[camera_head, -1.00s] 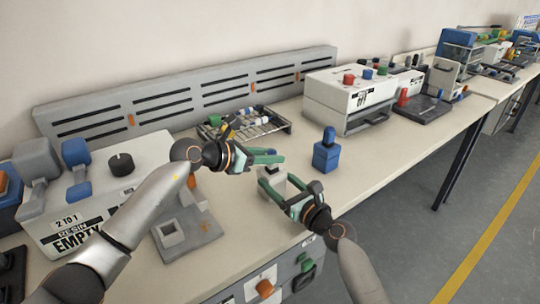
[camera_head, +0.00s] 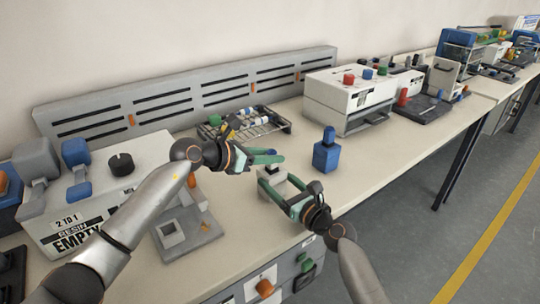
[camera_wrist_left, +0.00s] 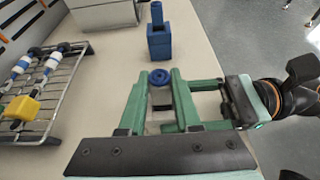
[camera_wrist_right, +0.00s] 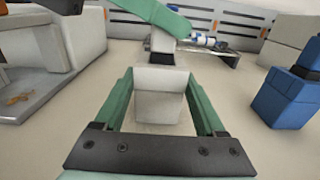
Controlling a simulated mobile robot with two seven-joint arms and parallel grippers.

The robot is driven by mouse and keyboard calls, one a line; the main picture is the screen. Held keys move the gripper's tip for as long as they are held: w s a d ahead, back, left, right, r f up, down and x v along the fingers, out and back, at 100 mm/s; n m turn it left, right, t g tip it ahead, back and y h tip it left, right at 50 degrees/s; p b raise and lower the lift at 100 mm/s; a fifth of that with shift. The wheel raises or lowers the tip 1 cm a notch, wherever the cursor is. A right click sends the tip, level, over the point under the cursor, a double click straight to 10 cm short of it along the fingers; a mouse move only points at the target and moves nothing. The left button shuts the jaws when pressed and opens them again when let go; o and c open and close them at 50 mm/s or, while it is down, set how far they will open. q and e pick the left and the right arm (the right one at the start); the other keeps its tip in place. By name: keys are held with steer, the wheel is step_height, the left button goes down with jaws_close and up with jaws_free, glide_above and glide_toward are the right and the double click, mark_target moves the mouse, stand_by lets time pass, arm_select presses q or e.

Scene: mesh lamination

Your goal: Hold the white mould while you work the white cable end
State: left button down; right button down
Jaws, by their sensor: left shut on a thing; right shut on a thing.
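The white mould (camera_wrist_right: 158,95) is a pale block between the fingers of my right gripper (camera_head: 276,178), which is shut on it, at or just above the bench top. My left gripper (camera_head: 278,156) is just above and behind the right one in the head view. It is shut on a small part with a round blue top (camera_wrist_left: 160,77). In the right wrist view, a pale piece (camera_wrist_right: 163,42) shows under the left gripper's green finger, directly above and behind the mould. I take it for the white cable end; whether it touches the mould cannot be told.
A wire rack (camera_head: 262,128) with blue-white cylinders stands behind the grippers. A blue block (camera_head: 327,155) stands to their right. A grey fixture with a square socket (camera_head: 172,232) and a resin machine (camera_head: 70,215) are at left. The bench front edge is close.

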arm_select(q)
steer(key=shift+r, duration=0.25)
steer(key=shift+r, duration=1.35)
steer(key=shift+r, duration=2.25)
arm_select(e)
jaws_free()
